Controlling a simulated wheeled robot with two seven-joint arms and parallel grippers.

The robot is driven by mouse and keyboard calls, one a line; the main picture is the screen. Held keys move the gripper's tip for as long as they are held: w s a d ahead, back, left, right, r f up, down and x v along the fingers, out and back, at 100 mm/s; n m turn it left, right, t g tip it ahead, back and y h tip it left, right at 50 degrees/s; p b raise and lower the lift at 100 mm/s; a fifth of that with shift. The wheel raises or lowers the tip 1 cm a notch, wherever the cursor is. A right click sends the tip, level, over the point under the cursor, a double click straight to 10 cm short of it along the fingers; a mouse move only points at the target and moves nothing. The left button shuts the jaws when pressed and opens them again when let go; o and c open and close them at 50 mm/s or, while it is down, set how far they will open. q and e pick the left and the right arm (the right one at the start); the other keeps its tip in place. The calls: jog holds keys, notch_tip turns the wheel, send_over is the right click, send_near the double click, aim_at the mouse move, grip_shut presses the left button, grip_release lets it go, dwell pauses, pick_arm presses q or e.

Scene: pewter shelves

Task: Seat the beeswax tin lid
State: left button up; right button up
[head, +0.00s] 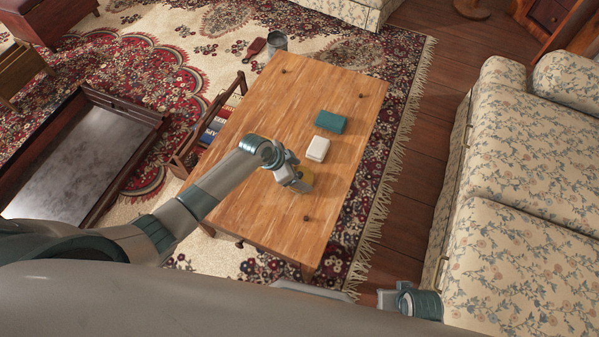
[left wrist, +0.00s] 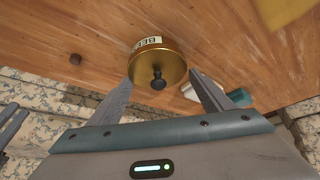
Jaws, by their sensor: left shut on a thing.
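The beeswax tin lid (left wrist: 165,72) is a round, gold-coloured disc with a dark knob, seen in the left wrist view between the fingers of my left gripper (left wrist: 163,97). My left gripper is shut on it. A pale label with dark letters on the beeswax tin (left wrist: 148,42) shows just past the lid's edge; the lid hides most of the tin. I cannot tell whether lid and tin touch all round. In the head view my left gripper (head: 303,182) is low over the near right part of the table. My right gripper (head: 388,299) is at the bottom right, away from the table, its jaws unclear.
On the wooden table (head: 270,130) a white box (head: 318,148) and a teal box (head: 331,122) stand just beyond my left gripper. Small dark knobs mark the table's corners. The table's far left half is clear. A floral sofa (head: 530,160) stands to the right.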

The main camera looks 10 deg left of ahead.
pick_arm(q)
jog(key=shift+f, duration=0.1)
pick_arm(e)
jog(key=shift+r, duration=0.1)
dwell(0.5)
pick_arm(q)
jog(key=o, duration=1.1)
jog(key=shift+r+p, duration=0.5)
jog(key=shift+p, duration=0.1)
jog(key=shift+r+p, duration=2.95)
jog(key=shift+r, duration=0.05)
pick_arm(e)
notch_tip(320, 180, down, 9)
jog(key=a+t, duration=0.2)
jog(key=shift+w+y, duration=0.25)
jog(key=shift+y, duration=0.15)
